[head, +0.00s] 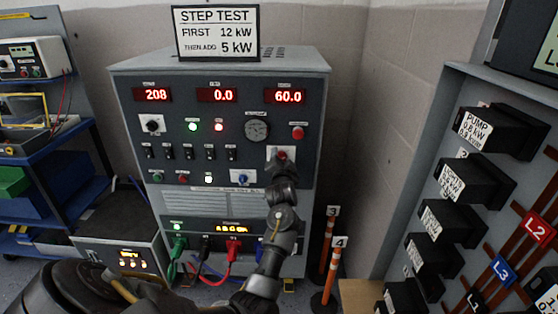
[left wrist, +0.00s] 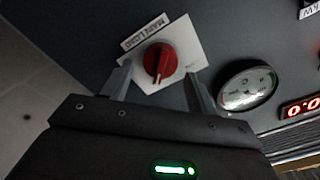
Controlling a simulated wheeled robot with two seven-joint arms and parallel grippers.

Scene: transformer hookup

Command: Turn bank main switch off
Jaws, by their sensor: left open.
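The bank main switch is a red rotary knob (left wrist: 159,63) on a white plate (left wrist: 187,50) with a label that seems to read "MAIN LOAD". In the head view the red knob (head: 281,155) shows on the right side of the load bank's front panel (head: 225,125), partly hidden by my gripper. My left gripper (head: 282,164) is in front of the switch. In the left wrist view its open fingers (left wrist: 159,80) stand on either side of the knob, with gaps visible. A pale mark on the knob points toward the gripper body. My right gripper is not in view.
A round dial (head: 256,127) and a red button (head: 297,132) sit above the switch. Red displays (head: 217,95) read 208, 0.0 and 60.0. Coloured cables (head: 233,255) plug in below. Orange posts (head: 331,270) stand at right, near a cabinet with black blocks (head: 498,130).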

